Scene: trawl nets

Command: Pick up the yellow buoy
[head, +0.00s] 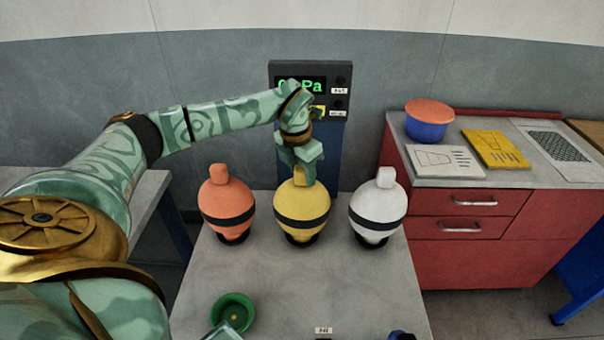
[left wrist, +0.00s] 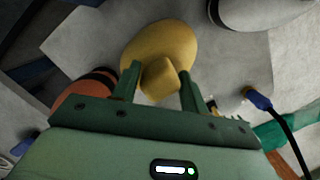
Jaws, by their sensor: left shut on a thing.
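The yellow buoy (head: 302,208) has a dark band around its middle and stands upright in a dark ring on the grey table (head: 290,285), between two other buoys. My left gripper (head: 303,172) comes down from above and is shut on the knob at the buoy's top. In the left wrist view the yellow buoy (left wrist: 160,45) shows with its knob between the two green fingers of my left gripper (left wrist: 160,82). The buoy's lower part is hidden there.
An orange buoy (head: 227,205) stands close on the left and a white buoy (head: 377,212) close on the right. A green bowl (head: 233,312) sits at the table's front left. A display box (head: 310,85) stands behind. A red cabinet (head: 465,240) is at right.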

